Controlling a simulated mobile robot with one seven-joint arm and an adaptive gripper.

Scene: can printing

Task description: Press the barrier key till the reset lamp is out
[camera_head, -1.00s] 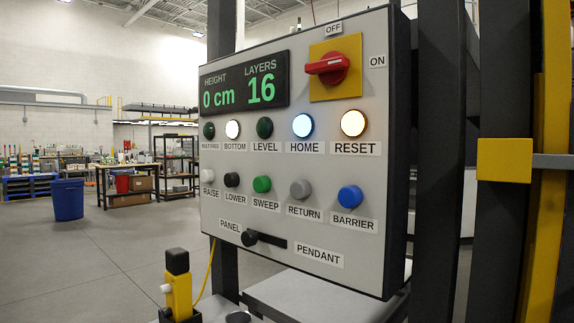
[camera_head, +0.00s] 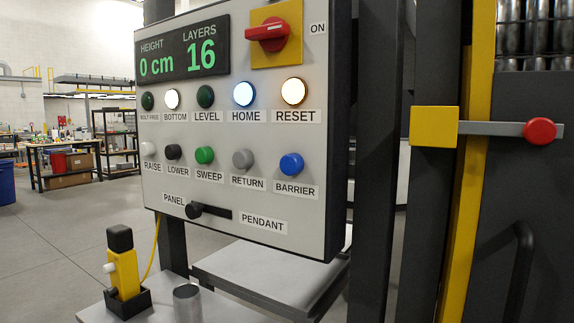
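The blue barrier key (camera_head: 291,164) sits at the right end of the lower button row on the grey control panel (camera_head: 300,222). The reset lamp (camera_head: 293,91) above it glows warm white. The home lamp (camera_head: 244,94) and bottom lamp (camera_head: 172,99) are also lit. The level lamp and the leftmost lamp are dark green and unlit. The display (camera_head: 182,49) reads height 0 cm, layers 16. My gripper does not show in this view, and nothing touches the barrier key.
A red rotary switch (camera_head: 268,33) is on the panel's top. A yellow pendant (camera_head: 123,265) stands in a holder on a shelf below, beside a metal cylinder (camera_head: 187,302). At right are dark posts and a yellow bracket (camera_head: 434,127) with a red-ended bar.

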